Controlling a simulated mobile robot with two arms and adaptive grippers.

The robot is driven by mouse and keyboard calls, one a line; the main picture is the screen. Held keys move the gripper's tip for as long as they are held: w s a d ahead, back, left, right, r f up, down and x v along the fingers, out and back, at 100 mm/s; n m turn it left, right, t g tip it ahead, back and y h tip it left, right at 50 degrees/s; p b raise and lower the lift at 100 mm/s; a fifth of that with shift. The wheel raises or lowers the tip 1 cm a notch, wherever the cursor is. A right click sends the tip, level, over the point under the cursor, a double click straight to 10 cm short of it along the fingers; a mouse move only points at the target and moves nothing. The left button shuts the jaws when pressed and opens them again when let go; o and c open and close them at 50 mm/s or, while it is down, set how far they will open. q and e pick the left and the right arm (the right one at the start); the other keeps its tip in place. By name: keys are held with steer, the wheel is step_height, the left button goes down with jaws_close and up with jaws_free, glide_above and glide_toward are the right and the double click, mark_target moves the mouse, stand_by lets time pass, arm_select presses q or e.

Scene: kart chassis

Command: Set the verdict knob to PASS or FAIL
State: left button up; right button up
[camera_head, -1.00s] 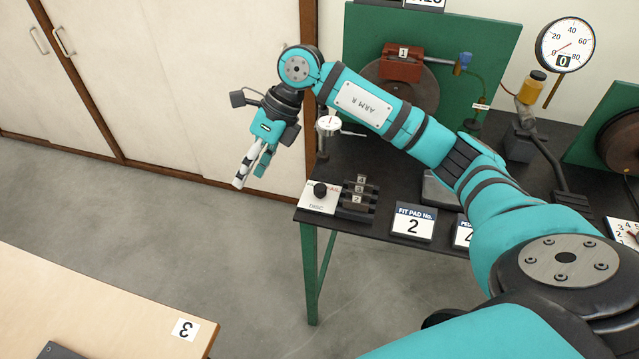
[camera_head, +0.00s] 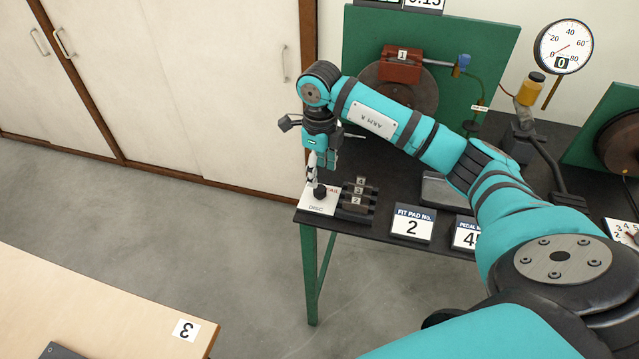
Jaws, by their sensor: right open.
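The verdict knob (camera_head: 320,192) is a small dark round knob on a white plate (camera_head: 316,206) at the left front corner of the dark bench. The plate carries red lettering, partly covered, and the word DISC. My right gripper (camera_head: 321,178) points down right above the knob. Its fingers are open, and their tips are at or just over the knob; I cannot tell whether they touch it. The knob's pointing direction is too small to read. My left gripper is not in view.
A rack of numbered dark pads (camera_head: 357,196) stands just right of the plate. A sign reading FIT PAD No. 2 (camera_head: 412,223) is farther right. A green panel (camera_head: 470,45) with a red caliper (camera_head: 401,66) stands behind. A wooden table (camera_head: 90,310) is at lower left.

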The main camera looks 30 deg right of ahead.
mark_target(320, 188)
step_height(320, 188, down, 6)
steer(key=shift+r, duration=0.1)
jaws_close()
stand_by(0.5)
steer(key=m, duration=0.4)
steer(key=shift+w+r+m, duration=0.1)
steer(key=shift+m, duration=2.3)
